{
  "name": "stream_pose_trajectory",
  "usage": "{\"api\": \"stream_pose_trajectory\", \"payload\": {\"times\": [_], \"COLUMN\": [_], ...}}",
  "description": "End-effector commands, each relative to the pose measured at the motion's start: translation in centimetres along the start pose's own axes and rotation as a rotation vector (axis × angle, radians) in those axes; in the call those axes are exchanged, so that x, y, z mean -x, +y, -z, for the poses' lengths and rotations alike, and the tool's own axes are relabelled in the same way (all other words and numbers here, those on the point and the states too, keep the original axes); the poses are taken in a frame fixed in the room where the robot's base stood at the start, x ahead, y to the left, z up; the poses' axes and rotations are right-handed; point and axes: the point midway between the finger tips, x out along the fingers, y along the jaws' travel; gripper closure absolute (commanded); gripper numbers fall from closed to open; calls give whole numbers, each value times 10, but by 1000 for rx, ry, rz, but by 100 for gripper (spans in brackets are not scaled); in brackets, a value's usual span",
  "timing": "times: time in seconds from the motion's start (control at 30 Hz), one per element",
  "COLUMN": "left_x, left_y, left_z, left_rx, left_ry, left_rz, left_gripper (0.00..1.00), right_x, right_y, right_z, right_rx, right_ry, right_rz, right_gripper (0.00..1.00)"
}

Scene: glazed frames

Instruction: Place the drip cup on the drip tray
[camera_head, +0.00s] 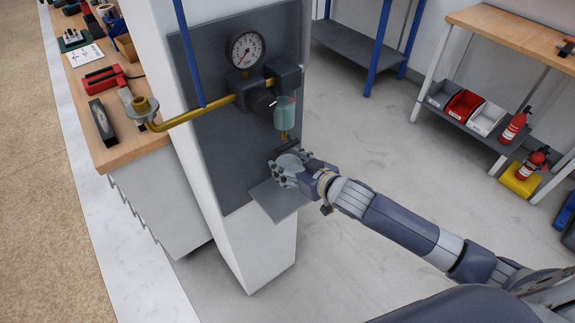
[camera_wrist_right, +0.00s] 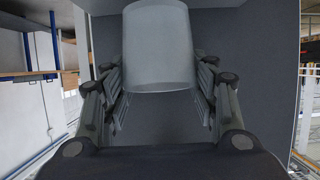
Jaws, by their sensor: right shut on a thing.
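The drip cup (camera_wrist_right: 157,45) is a pale, translucent cup, seen large between the finger pads in the right wrist view. In the head view only its round top (camera_head: 288,160) shows, among the fingers. My right gripper (camera_head: 285,172) is shut on the cup and holds it in front of the dark panel on the white column. The drip tray (camera_head: 280,204) is a flat grey plate sticking out from that panel, just below the gripper. The cup's underside is hidden in the head view, so I cannot tell whether it touches the tray. My left gripper is not in view.
Above the gripper hang a teal bowl (camera_head: 285,113) and a pressure gauge (camera_head: 246,50) with a yellow pipe (camera_head: 195,116). A wooden workbench (camera_head: 130,153) with tools stands left. Shelving with bins (camera_head: 465,104) stands right. The floor between is clear.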

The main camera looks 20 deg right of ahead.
Motion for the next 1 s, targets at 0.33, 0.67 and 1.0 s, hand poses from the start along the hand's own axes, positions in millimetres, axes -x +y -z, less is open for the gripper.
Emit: {"api": "stream_pose_trajectory", "payload": {"times": [0.33, 0.67, 1.0], "left_x": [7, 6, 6], "left_y": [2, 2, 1], "left_z": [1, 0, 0], "left_rx": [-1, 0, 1], "left_ry": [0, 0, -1], "left_rz": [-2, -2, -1], "left_gripper": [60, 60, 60], "right_x": [-14, -15, -14], "right_y": [-1, 0, 0], "right_z": [-13, -16, -15], "right_rx": [-1, 0, 0], "right_ry": [1, 0, 0], "right_rz": [1, 1, 1], "right_gripper": [65, 26, 26]}}
